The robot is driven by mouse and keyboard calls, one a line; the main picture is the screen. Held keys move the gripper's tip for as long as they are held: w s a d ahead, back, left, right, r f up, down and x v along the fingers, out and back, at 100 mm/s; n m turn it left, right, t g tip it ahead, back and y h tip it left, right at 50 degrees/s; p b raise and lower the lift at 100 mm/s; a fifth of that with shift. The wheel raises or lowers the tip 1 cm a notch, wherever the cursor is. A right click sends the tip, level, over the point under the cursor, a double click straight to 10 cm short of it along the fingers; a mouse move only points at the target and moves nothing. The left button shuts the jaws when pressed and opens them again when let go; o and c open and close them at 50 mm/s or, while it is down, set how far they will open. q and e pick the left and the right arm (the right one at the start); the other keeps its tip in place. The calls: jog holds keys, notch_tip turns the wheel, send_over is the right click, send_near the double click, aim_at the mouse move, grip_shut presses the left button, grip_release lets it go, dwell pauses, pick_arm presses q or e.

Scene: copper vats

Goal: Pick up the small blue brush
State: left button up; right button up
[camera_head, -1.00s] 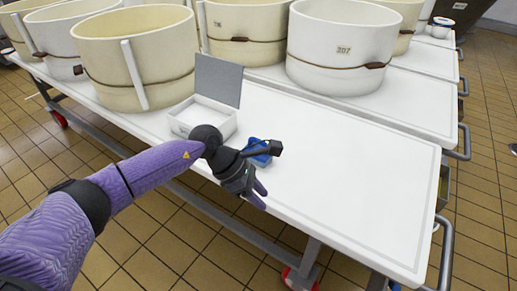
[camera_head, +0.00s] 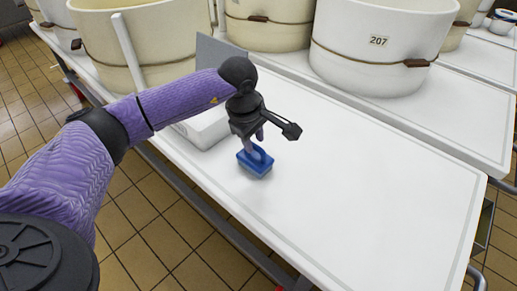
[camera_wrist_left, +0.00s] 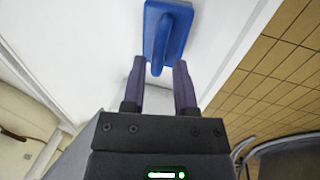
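The small blue brush (camera_head: 256,163) lies on the white table near its front edge, with a loop handle on top. My left gripper (camera_head: 256,142) is just above the brush in the head view, pointing down, and partly covers it. In the left wrist view, the two purple fingers of the left gripper (camera_wrist_left: 160,78) are spread apart, with the end of the blue brush (camera_wrist_left: 171,30) just beyond and between their tips. Nothing is gripped. My right gripper is not in view.
Large vats, one marked 207 (camera_head: 378,45), stand at the back. The white table (camera_head: 360,180) is clear to the right of the brush.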

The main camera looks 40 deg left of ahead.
aim_at(256, 146)
pick_arm(q)
jog(key=f+b, duration=0.1)
jog(key=f, duration=0.1)
jog(key=w+f+b, duration=0.1)
jog(key=f, duration=0.1)
jog(key=shift+r, duration=0.25)
grip_shut()
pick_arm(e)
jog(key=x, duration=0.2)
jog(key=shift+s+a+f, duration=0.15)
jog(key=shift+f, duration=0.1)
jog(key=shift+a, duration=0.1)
pick_arm(q)
notch_tip(256, 146, up, 9)
jog(key=p, duration=0.5)
jog(key=shift+d+r+p, duration=0.1)
jog(key=shift+r+p, duration=0.1)
jog(key=shift+p, duration=0.2)
jog(key=shift+r, duration=0.35)
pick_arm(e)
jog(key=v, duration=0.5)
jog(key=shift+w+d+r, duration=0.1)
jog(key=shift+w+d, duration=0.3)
